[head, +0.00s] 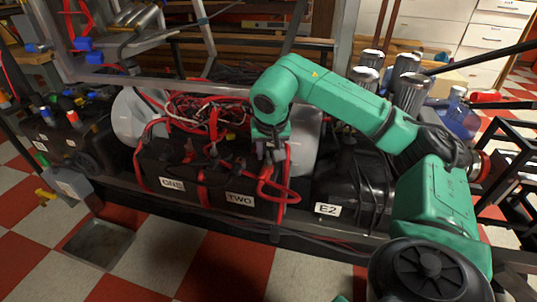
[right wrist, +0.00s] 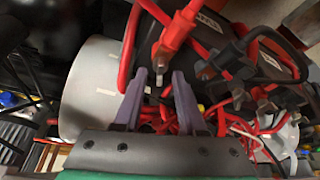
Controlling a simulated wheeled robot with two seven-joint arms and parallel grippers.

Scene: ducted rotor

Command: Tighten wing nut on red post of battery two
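Battery two (head: 240,199) is a black box with a white TWO label, beside battery one (head: 172,185) in the head view. My right gripper (head: 265,150) points down over battery two's right rear corner. In the right wrist view its purple-grey fingers (right wrist: 157,78) are spread, with a gap between them. A red cable terminal (right wrist: 178,35) lies just beyond the fingertips, with a small grey metal piece, perhaps the wing nut (right wrist: 157,60), at its near end. I cannot tell whether the fingers touch it. Battery two's label (right wrist: 210,20) shows upside down there. My left gripper is out of view.
Red cables (head: 278,190) loop beside battery two's right end, close to my right gripper. A black E2 unit (head: 340,185) stands to the right. A grey cylinder (right wrist: 92,88) lies near the fingers. A metal tray (head: 98,243) is on the checkered floor.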

